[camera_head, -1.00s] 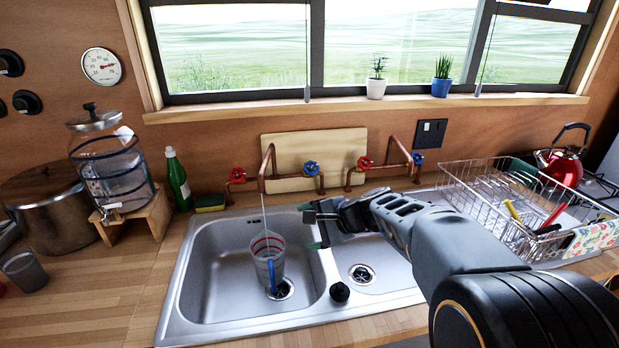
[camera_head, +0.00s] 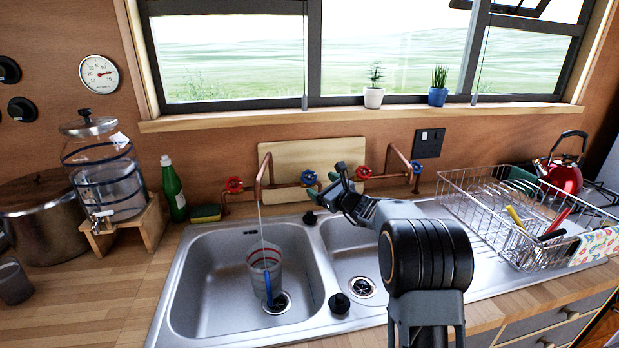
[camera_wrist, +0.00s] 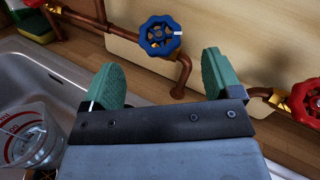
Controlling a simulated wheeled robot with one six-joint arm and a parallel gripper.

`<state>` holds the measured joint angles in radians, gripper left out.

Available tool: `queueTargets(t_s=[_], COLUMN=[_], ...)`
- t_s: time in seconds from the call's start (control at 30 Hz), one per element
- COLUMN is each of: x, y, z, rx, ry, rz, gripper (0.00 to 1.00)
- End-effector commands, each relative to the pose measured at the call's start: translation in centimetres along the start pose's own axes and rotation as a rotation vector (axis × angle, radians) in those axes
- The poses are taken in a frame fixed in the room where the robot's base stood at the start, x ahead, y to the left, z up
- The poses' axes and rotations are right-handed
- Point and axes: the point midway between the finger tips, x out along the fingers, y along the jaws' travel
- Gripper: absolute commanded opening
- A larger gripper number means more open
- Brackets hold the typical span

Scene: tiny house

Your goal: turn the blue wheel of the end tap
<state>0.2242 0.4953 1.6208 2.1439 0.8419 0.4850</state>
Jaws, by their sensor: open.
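The left copper tap (camera_head: 259,176) has a red wheel (camera_head: 234,184) on its left and a blue wheel (camera_head: 309,177) on its right. A thin stream runs from it into a clear measuring jug (camera_head: 262,262) in the left basin. The right copper tap (camera_head: 400,156) has its own red wheel (camera_head: 363,172) and blue wheel (camera_head: 416,168). My gripper (camera_head: 327,181) is open and empty, just right of the left tap's blue wheel. In the wrist view that blue wheel (camera_wrist: 160,36) is ahead, between the lines of the green fingers (camera_wrist: 163,78), apart from both.
The right tap's red wheel is close to the right finger in the wrist view (camera_wrist: 303,100). A wooden board (camera_head: 285,157) stands behind the taps. A wire dish rack (camera_head: 475,210) is at right; a green bottle (camera_head: 173,190) and sponge (camera_head: 205,213) are at left.

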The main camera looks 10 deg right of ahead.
Motion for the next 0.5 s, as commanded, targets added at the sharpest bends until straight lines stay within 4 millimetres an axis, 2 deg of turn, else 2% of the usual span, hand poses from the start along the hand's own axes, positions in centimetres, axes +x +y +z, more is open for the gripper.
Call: queueTargets(t_s=[0.03,0.2,0.5], x=[1.1,3.9,6.7], y=[0.0,0.1,0.0], z=[0.1,0.1,0.1], rx=[0.000,0.000,-0.001], ry=[-0.001,0.000,0.000], rz=[0.002,0.002,0.001], gripper=[0.84,0.84,0.84])
